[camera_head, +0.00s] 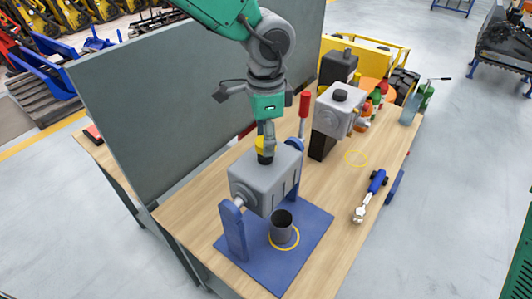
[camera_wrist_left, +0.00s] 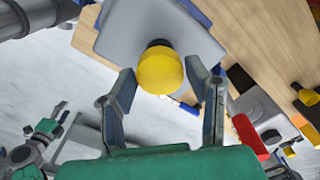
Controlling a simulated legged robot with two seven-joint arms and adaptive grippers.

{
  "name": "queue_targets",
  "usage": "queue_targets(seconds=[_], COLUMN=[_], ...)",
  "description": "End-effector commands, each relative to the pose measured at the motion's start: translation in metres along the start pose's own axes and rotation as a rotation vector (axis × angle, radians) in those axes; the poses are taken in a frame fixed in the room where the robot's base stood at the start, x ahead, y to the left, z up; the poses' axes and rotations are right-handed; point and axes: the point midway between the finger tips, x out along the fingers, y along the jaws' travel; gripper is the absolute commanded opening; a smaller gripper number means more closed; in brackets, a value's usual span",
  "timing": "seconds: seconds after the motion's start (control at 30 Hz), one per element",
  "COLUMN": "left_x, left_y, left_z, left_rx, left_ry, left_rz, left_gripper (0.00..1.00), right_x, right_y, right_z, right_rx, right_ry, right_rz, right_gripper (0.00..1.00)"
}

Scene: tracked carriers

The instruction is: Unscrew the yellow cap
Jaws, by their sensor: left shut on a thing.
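The yellow cap (camera_head: 261,143) sits above a dark neck on top of a grey box-shaped housing (camera_head: 262,178). My left gripper (camera_head: 267,132) comes down from above and is shut on the cap. In the left wrist view the round yellow cap (camera_wrist_left: 160,71) lies between the two fingers, with the dark neck and grey housing beyond it. The fingers partly hide the cap in the head view. The right gripper is not in view.
The housing is held between blue uprights (camera_head: 233,229) on a blue base plate (camera_head: 310,232), with a dark cup (camera_head: 282,227) below it. A second grey housing (camera_head: 335,113), a blue-handled tool (camera_head: 370,195) and bottles (camera_head: 412,105) stand or lie farther right. A grey panel (camera_head: 150,120) borders the table's left.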

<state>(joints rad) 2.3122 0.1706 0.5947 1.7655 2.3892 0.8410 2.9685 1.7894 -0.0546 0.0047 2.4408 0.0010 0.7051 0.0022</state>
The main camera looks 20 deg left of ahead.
Motion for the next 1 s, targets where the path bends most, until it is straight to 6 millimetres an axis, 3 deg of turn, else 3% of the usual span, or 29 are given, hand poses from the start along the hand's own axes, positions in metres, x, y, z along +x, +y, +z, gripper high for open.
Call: queue_targets(seconds=[0.23,0.63,0.87,0.9,0.97,1.0], left_x=[-0.004,-0.034,-0.035,-0.035,-0.035,-0.035], left_y=[0.0,0.0,0.0,0.0,0.0,0.0], left_z=[0.0,0.0,0.0,0.0,0.0,0.0], left_rx=[-0.001,0.0,0.0,0.0,0.0,0.0], left_ry=[0.001,0.002,0.0,0.0,0.0,0.0], left_rz=[-0.001,-0.001,0.0,0.0,0.0,0.0], left_gripper=[0.15,0.15,0.15,0.36,0.16,0.16], right_x=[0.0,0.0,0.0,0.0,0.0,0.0], right_y=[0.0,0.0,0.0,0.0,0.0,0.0], right_z=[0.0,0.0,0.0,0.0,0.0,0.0], right_rx=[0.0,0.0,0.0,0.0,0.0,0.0], right_ry=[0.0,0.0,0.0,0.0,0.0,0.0], right_rz=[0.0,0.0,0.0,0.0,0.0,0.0], right_gripper=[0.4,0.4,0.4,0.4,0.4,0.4])
